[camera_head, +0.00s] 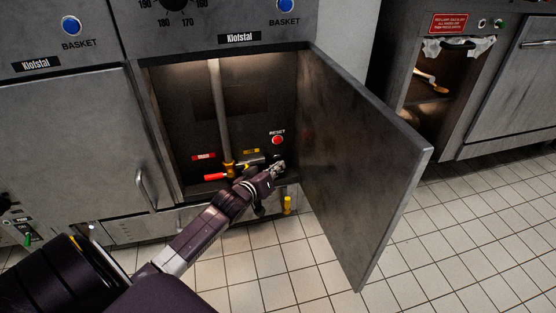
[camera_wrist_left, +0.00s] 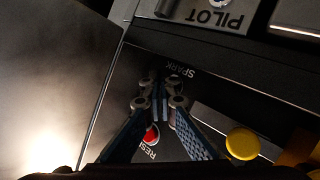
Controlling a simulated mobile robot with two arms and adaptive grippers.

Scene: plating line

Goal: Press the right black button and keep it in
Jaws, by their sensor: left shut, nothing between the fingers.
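The task's black button cannot be made out; no black button shows clearly in the open compartment. My left gripper (camera_head: 278,168) is inside the opening, low at its right side, below the red RESET button (camera_head: 277,140). In the left wrist view, upside down, its fingers (camera_wrist_left: 161,84) are shut and empty, with the tips at the SPARK lettering (camera_wrist_left: 180,70). The tips may cover a button there; I cannot tell whether they touch or press anything. The red RESET button (camera_wrist_left: 152,135) shows partly behind the fingers. My right gripper is not in view.
The open door (camera_head: 360,155) stands out to the right of the compartment. A vertical pipe (camera_head: 218,110) and red valve handle (camera_head: 215,177) lie left of my gripper. A yellow round part (camera_wrist_left: 242,143) and a PILOT panel (camera_wrist_left: 240,18) show in the wrist view.

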